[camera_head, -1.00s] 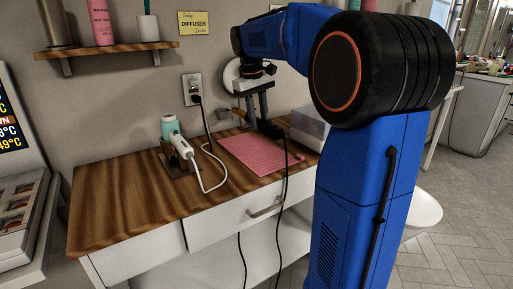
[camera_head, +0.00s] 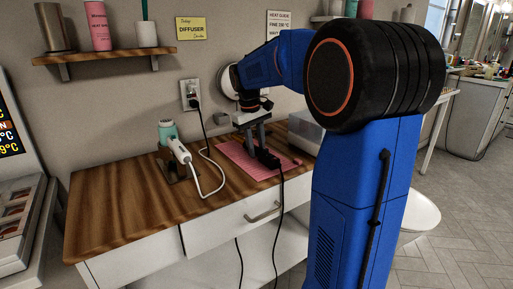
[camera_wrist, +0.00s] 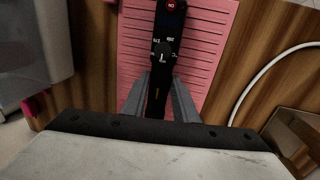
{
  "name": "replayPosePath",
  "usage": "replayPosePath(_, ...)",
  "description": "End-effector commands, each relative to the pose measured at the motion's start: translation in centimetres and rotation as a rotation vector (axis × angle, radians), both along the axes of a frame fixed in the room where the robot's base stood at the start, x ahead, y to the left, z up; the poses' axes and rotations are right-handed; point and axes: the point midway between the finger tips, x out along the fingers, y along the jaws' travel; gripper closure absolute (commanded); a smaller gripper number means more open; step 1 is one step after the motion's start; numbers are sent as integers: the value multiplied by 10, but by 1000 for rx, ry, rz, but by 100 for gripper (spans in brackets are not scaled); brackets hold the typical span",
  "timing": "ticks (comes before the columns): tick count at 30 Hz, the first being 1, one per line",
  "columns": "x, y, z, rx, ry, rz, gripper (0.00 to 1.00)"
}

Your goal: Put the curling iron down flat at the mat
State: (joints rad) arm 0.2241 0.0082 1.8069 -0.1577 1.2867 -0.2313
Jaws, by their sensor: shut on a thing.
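The pink ribbed mat (camera_head: 236,156) lies on the wooden tabletop, and it also fills the middle of the wrist view (camera_wrist: 212,32). My gripper (camera_head: 262,150) points down over the mat. In the wrist view my gripper (camera_wrist: 160,92) is shut on the black handle of the curling iron (camera_wrist: 168,40), which shows a red button, a dial and a small display. The iron (camera_head: 267,158) lies low over the mat in the head view; I cannot tell whether it touches. Its barrel is out of the wrist view and hard to make out in the head view.
A white hair dryer with a teal end (camera_head: 178,149) rests in a holder left of the mat, its white cord curving toward the mat. A grey-white box (camera_head: 305,132) stands right of the mat. A wall outlet (camera_head: 190,95) is behind. The left tabletop is clear.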

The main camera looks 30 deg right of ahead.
Motion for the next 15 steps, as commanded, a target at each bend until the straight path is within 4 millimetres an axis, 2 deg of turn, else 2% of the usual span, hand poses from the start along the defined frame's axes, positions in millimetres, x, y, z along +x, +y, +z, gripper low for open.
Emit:
replayPosePath(4, 0, 0, -2, 0, 0, 0, 100)
replayPosePath(5, 0, 0, -3, 0, 0, 0, 72)
replayPosePath(7, 0, 0, -2, 0, 0, 0, 55)
replayPosePath(15, 0, 0, -2, 0, 0, 0, 55)
